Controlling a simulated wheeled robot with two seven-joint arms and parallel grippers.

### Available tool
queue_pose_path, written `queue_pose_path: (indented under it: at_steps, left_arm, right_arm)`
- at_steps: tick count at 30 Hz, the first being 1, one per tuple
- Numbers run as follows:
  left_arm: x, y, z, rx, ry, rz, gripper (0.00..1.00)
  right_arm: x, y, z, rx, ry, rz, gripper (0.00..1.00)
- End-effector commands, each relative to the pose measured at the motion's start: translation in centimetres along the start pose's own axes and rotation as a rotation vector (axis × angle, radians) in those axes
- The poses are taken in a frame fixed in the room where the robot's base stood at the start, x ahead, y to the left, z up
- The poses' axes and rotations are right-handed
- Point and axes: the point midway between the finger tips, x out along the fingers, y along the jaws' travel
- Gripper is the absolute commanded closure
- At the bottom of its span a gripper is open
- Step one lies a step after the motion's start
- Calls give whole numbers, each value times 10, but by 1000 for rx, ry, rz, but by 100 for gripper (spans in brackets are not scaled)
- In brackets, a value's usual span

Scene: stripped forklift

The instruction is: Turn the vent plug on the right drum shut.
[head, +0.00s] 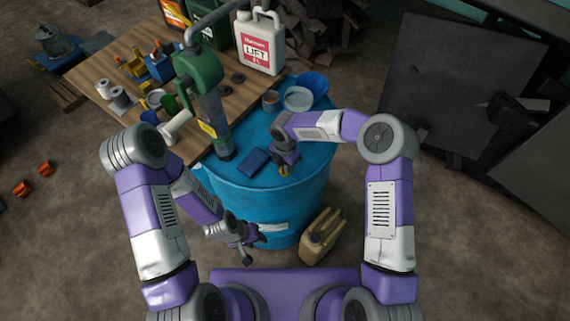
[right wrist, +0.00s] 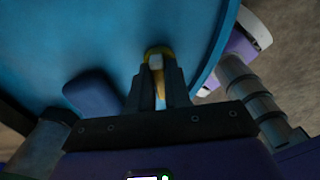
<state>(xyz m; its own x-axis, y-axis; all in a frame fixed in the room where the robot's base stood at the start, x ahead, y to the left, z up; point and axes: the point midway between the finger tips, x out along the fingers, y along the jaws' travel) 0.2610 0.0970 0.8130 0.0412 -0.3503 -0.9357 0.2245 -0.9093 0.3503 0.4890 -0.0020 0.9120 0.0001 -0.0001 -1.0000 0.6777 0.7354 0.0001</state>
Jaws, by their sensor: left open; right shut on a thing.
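One blue drum (head: 235,205) stands upright in the middle of the head view; its top also fills much of the right wrist view (right wrist: 60,40). A small yellow vent plug (head: 285,171) is on the drum top near its front right edge. My right gripper (head: 285,165) points down and is shut on the yellow plug, seen between the fingers in the right wrist view (right wrist: 158,58). The fingers hide part of the plug, and I cannot tell how far it is turned. My left gripper (head: 248,244) is open and empty, low in front of the drum's side.
A dark blue flat object (head: 252,162) lies on the drum top left of the plug. A green hand pump (head: 200,70), a cup (head: 270,101), a bowl (head: 298,99) and a blue funnel (head: 312,84) stand behind. A beige jerrycan (head: 318,240) is on the floor. A cluttered wooden table (head: 100,70) is left.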

Motion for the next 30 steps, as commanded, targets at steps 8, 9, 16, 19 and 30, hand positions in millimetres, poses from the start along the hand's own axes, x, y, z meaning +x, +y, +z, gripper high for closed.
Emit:
queue_pose_path:
  at_steps: [8,9,16,19,30]
  left_arm:
    - [3,-1,0,0,0,0,57]
    - [4,-2,0,0,0,0,57]
    - [14,-5,0,0,0,0,57]
    - [19,-7,-1,0,0,0,57]
    - [37,-14,-2,0,0,0,57]
  right_arm:
    - [0,0,0,33,0,0,100]
    - [0,0,0,46,0,0,100]
    - [1,1,0,184,-1,2,100]
    - [1,1,0,270,-2,2,100]
    - [1,1,0,622,-2,3,100]
